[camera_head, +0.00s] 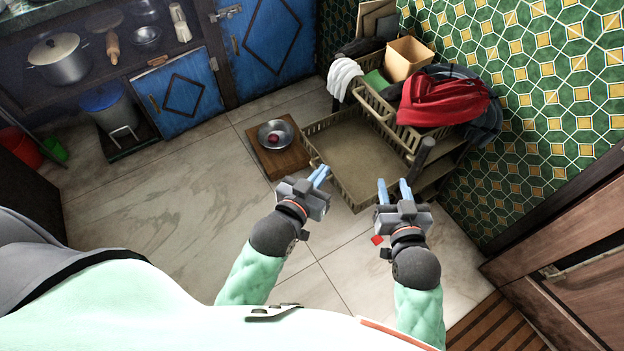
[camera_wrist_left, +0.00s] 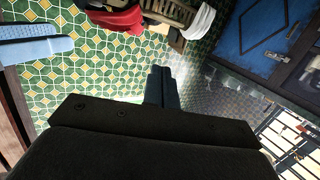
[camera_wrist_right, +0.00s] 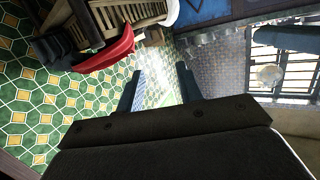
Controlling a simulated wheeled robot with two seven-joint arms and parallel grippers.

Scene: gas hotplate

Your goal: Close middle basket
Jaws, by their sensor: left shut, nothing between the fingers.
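The middle basket (camera_head: 345,151) is a tan slatted basket, pulled out from the rack and empty, in the head view. It extends toward me below the upper basket. My left gripper (camera_head: 322,174) is shut and empty near its front left side. It also shows shut in the left wrist view (camera_wrist_left: 161,72). My right gripper (camera_head: 393,183) is open and empty near the basket's front right corner. Its two fingers stand apart in the right wrist view (camera_wrist_right: 160,75). I cannot tell whether either gripper touches the basket.
The upper basket (camera_head: 375,103) holds a red cloth (camera_head: 440,100), with a white cloth (camera_head: 343,75) at its left. A tan box (camera_head: 407,58) is behind. A wooden board (camera_head: 262,158) with a metal bowl (camera_head: 275,133) lies left of the middle basket. The tiled wall (camera_head: 530,100) bounds the right side.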

